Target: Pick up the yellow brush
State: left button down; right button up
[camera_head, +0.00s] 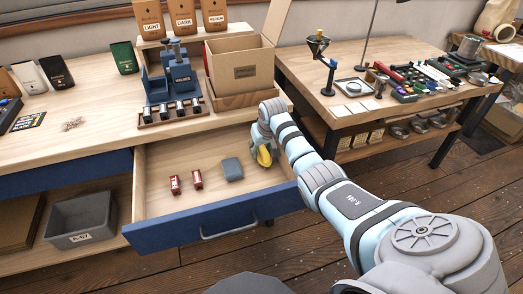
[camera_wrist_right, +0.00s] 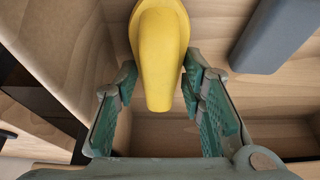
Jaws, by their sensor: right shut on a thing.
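The yellow brush (camera_head: 264,157) is at the right side of the open drawer (camera_head: 165,232). In the right wrist view the brush (camera_wrist_right: 163,50) stands out large between the two green finger pads. My right gripper (camera_wrist_right: 161,75) is shut on the brush. In the head view my right gripper (camera_head: 263,148) reaches into the drawer from the right and partly covers the brush. I cannot tell whether the brush still touches the drawer floor. My left gripper is not in view.
The drawer also holds two small red items (camera_head: 175,185) and a grey-blue block (camera_head: 232,168). A blue rack (camera_head: 172,85) and a cardboard box (camera_head: 240,65) stand on the bench above. A second table (camera_head: 335,110) with tools is at the right.

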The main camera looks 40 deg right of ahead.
notch_tip(320, 180, up, 20)
jog(key=p, duration=0.4)
jog(key=shift+p, duration=0.4)
